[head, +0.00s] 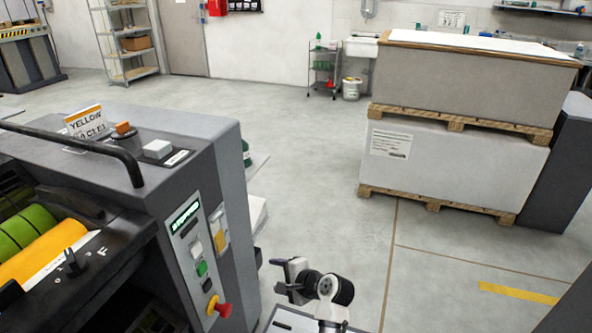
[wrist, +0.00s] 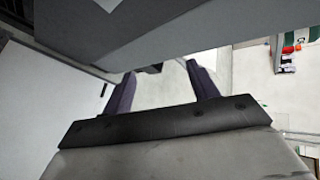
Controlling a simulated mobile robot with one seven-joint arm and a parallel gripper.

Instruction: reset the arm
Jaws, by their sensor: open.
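My gripper (head: 279,275) shows at the bottom middle of the head view, beside the right side of the grey printing unit (head: 232,180). In the wrist view my gripper (wrist: 163,84) has its two dark fingers spread well apart. Nothing is between the fingers, so it is open and empty. A grey, flat-sided body fills the upper part of the wrist view, close to the fingers. My arm is folded low in front of my body, and its lower links run out of the head view.
The unit's front carries a display reading "STOPPED" (head: 186,215) and a red emergency button (head: 220,308). A yellow roller (head: 50,250) lies in the open unit at left. Stacked pallets (head: 455,160) stand at right. The floor (head: 310,170) between is clear.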

